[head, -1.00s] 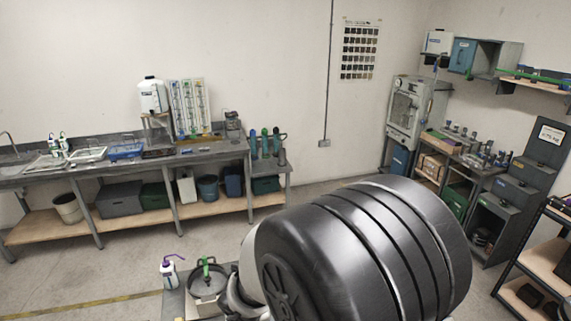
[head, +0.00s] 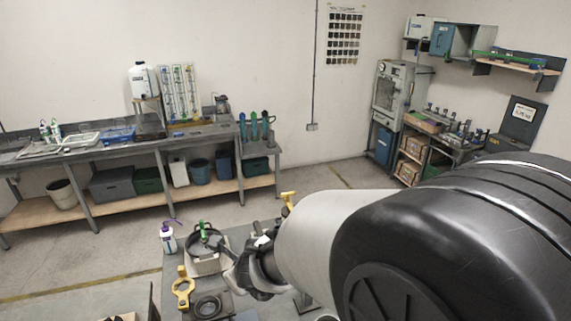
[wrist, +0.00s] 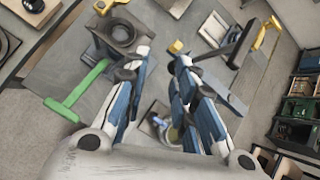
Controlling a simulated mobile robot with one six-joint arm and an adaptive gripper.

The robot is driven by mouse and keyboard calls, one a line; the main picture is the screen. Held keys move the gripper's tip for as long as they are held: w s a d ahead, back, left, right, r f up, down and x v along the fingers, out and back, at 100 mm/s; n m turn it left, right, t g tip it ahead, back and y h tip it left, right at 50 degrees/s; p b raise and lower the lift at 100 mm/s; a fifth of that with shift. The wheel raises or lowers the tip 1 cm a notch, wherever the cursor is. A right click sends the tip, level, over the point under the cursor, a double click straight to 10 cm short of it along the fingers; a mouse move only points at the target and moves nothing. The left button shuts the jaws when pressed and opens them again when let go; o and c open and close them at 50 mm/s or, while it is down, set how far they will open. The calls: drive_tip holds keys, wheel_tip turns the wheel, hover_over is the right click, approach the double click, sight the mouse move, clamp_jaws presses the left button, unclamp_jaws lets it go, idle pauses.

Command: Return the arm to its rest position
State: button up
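My gripper (wrist: 158,62) shows in the wrist view with its two blue and white fingers apart and nothing held between them. It hangs over a grey worktable (wrist: 60,62). A green T-shaped handle (wrist: 80,92) lies to the left of the fingers, apart from them. In the head view my arm crosses the lower right, and its wrist end is beside a round vessel (head: 207,264) with a green handle (head: 203,231). The fingertips are hard to make out there.
A purple-capped bottle (head: 168,238) and a yellow ring-ended tool (head: 183,288) are on the near table. A long bench (head: 110,150) runs along the back wall. A grey cabinet (head: 400,92) and shelves stand at the right. The floor between is clear.

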drive_tip(key=s+d+r+n+y+b, duration=0.35)
drive_tip(key=s+n+b, duration=0.45)
drive_tip(key=n, duration=0.6)
drive_tip(key=s+d+f+n+g+h+b, duration=0.1)
drive_tip(key=s+d+f+n+h+b, duration=0.2)
drive_tip(key=s+d+f+n+b, duration=0.2)
drive_tip(key=s+d+f+n+g+h+b, duration=0.1)
drive_tip(key=s+d+f+n+h+b, duration=0.3)
drive_tip(key=s+d, duration=0.8)
drive_tip(key=d+f+n+b, duration=0.2)
drive_tip(key=d+f+n, duration=0.1)
drive_tip(key=d, duration=0.1)
drive_tip(key=shift+s+f+n, duration=0.15)
drive_tip(key=shift+f+n, duration=0.15)
drive_tip(key=shift+f, duration=0.1)
drive_tip(key=shift+o, duration=0.4)
